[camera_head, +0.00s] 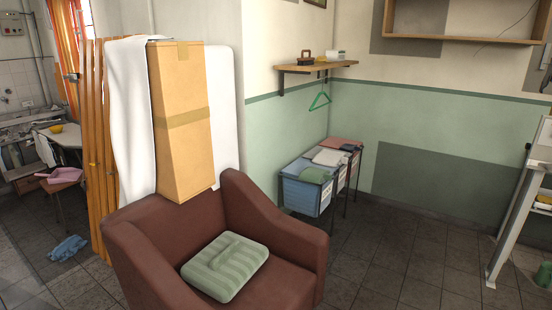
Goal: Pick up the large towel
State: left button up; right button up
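A white cloth (129,115) hangs tall over a wooden slatted screen behind the armchair; it may be the large towel. A green striped folded item (225,266), a towel or a cushion, lies on the seat of the brown armchair (158,262). Folded cloths in blue-grey, white and pink sit on the bins by the wall, among them a green one (314,175) and a pale one (329,157). I cannot tell for certain which is the large towel. Neither of my grippers is in view.
A tall cardboard box (182,150) stands behind the armchair. Blue bins (305,197) stand by the green wall under a shelf (315,67) with a green hanger. A blue cloth (67,248) lies on the floor at left.

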aim_at(325, 158)
jog(key=i+l, duration=0.15)
jog(key=l, duration=0.2)
jog(key=i+l+u, duration=0.1)
jog(key=l, duration=0.25)
jog(key=i+l, duration=0.25)
jog(key=i+l+u, duration=0.1)
jog(key=l, duration=0.35)
jog(key=i+l, duration=0.2)
jog(key=l, duration=0.15)
jog(key=i+l+u, duration=0.1)
jog(key=l, duration=0.25)
jog(key=i+l, duration=0.15)
jog(key=l, duration=0.2)
jog(key=i+l+u, duration=0.1)
jog(key=l, duration=0.5)
jog(key=i+l, duration=0.15)
jog(key=l, duration=0.45)
jog(key=i+l+u, duration=0.15)
jog(key=l, duration=1)
jog(key=i+l+u, duration=0.15)
jog(key=l, duration=1.5)
